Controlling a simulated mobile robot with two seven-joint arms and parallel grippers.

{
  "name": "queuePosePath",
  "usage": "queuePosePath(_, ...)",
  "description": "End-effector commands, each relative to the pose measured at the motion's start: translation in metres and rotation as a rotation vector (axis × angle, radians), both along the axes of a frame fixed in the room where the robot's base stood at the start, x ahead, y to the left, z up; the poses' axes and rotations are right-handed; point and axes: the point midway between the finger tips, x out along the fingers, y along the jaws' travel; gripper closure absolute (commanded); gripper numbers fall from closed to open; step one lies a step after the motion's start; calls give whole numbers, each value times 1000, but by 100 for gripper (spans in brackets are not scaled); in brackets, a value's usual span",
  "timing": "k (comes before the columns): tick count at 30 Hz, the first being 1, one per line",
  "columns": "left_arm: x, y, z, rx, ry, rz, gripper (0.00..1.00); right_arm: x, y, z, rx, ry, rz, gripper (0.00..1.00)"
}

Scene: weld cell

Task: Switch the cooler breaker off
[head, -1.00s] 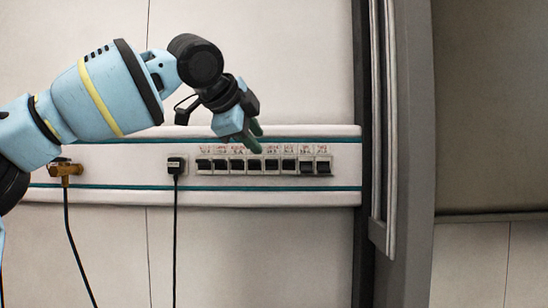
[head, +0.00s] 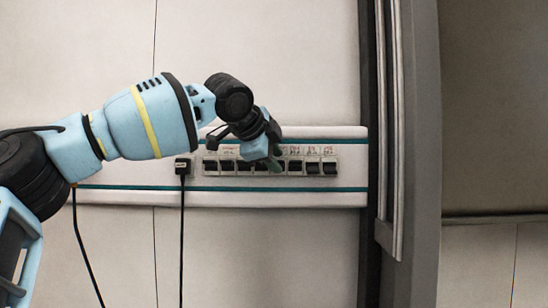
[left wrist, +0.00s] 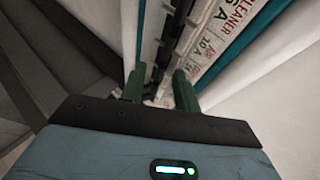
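A row of black breaker switches (head: 295,166) sits in the white wall rail under small printed labels. My left gripper (head: 275,163) is in front of the middle of the row and hides some switches. In the left wrist view, the two green fingers of my left gripper (left wrist: 158,88) stand apart, with dark switch parts between and beyond their tips; I cannot tell if they touch. I cannot make out which switch is the cooler breaker. My right gripper is not in view.
A black plug (head: 183,166) with a hanging cable is left of the breakers. A dark upright frame (head: 368,240) and a grey post (head: 424,150) stand to the right.

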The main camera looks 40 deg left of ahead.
Motion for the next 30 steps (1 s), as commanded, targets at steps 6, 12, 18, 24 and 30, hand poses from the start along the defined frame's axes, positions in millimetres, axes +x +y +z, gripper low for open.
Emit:
queuePosePath(6, 0, 0, 0, 0, 0, 0, 91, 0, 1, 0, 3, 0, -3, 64)
queuePosePath(12, 0, 0, 0, 0, 0, 0, 100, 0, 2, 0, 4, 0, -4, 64)
queuePosePath(18, 0, 0, -2, 13, -13, -1, 100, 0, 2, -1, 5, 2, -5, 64)
queuePosePath(24, -1, 0, -3, 24, -28, 1, 100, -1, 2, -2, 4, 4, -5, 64)
queuePosePath(30, -1, -1, -5, 39, -44, 0, 100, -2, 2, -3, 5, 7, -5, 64)
